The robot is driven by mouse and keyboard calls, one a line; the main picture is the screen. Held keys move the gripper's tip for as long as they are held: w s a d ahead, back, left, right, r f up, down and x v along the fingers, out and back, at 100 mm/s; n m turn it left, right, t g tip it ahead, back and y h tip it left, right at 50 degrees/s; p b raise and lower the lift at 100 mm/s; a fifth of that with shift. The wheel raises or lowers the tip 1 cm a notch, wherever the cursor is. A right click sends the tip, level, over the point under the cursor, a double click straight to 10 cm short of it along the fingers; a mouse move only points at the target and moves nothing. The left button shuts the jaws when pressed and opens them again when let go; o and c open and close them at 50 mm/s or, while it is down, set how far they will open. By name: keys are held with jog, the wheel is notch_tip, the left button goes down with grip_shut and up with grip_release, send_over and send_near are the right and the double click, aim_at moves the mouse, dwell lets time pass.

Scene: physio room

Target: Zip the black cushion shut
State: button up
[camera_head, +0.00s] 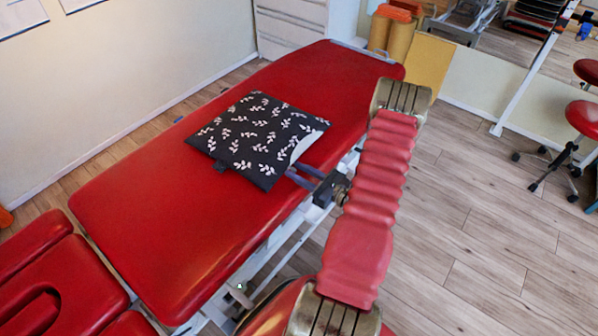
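The black cushion (252,128), printed with white leaves, lies flat on the red treatment table. A white inner part (305,147) shows along its right edge, where the cover stands open. A small dark tab sticks out at its lower left edge. The zip and its puller are too small to make out. My gripper (298,174) is at the cushion's lower right edge, pointing left. Its two bluish fingers look apart, with red table showing between them, and nothing is visibly held. I cannot tell whether the tips touch the cushion.
The red treatment table (150,220) is bare around the cushion. A red stool (583,120) stands at the right. The wooden floor between stool and table is clear.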

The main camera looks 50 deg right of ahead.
jog(key=shift+c, duration=0.2)
grip_shut()
dwell(0.3)
jog(key=shift+d, duration=0.2)
